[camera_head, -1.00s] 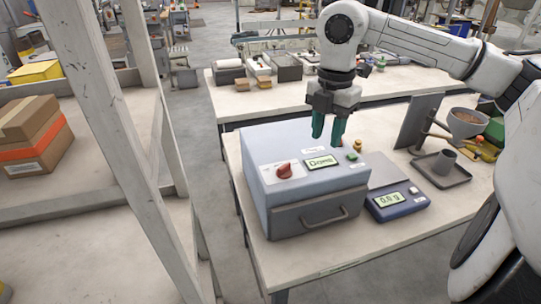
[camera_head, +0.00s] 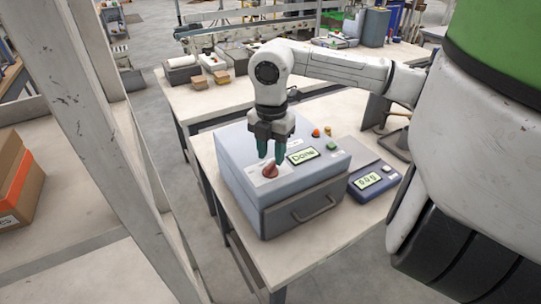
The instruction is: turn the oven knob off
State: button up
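The oven (camera_head: 240,165) is a grey-blue box on the workbench, with a drawer-like front and a bar handle (camera_head: 313,210). Its red knob (camera_head: 270,170) sits on the sloped top on a white plate. A small display (camera_head: 303,156) to the right of the knob reads "Done". My gripper (camera_head: 272,158) points down over the knob with its two green fingers apart. One finger is at the knob's left and far side, the other at its right. I cannot tell whether the fingers touch the knob.
A blue scale (camera_head: 374,180) stands to the right of the oven. A green button (camera_head: 331,146) and an orange-red button (camera_head: 316,132) are on the oven's top. A white frame post (camera_head: 100,140) and a shelf with a cardboard box (camera_head: 18,185) stand at the left.

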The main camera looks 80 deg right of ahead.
aim_at(270, 169)
jog(key=shift+f, duration=1.35)
jog(key=shift+c, duration=0.2)
grip_shut()
